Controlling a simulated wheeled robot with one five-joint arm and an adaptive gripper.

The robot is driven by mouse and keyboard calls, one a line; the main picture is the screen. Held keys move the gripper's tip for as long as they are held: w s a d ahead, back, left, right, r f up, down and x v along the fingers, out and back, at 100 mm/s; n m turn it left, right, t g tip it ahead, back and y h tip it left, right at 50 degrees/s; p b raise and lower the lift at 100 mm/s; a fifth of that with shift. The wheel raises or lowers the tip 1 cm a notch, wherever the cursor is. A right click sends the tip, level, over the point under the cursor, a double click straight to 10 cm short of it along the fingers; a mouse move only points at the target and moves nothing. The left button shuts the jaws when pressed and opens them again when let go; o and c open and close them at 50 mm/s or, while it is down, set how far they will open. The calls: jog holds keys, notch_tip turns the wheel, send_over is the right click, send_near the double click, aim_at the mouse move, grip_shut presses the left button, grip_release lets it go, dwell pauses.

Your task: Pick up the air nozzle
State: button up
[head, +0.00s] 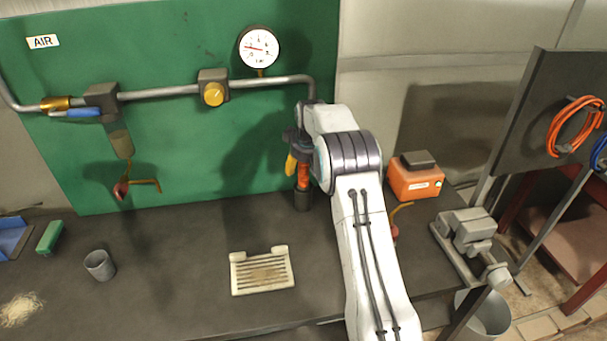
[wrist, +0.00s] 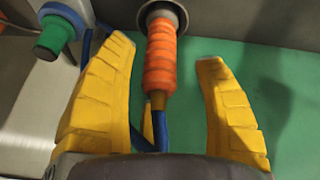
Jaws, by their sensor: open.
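An orange ribbed piece, which looks like the air nozzle (wrist: 161,60), has one end in a dark round holder (wrist: 165,12) and a blue hose at its other end. In the head view the orange piece (head: 303,180) stands upright over a dark grey holder (head: 302,200) by the green panel, partly hidden by my arm. My gripper (wrist: 166,48) is open. Its yellow fingers lie on either side of the orange piece in the wrist view, with gaps on both sides. One yellow finger of my gripper (head: 292,165) shows in the head view.
A green-ended cylinder with a blue collar (wrist: 56,36) is beside the left finger. An orange box (head: 415,181) and a vise (head: 468,235) are to the right. A slatted tray (head: 240,280), a grey cup (head: 99,265) and a green block (head: 50,237) lie on the bench (head: 180,290).

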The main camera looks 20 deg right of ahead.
jog(key=shift+w+f+p, duration=0.2)
jog(key=shift+f+p, duration=0.2)
jog(key=shift+f, duration=0.15)
jog(key=shift+o, duration=0.3)
grip_shut()
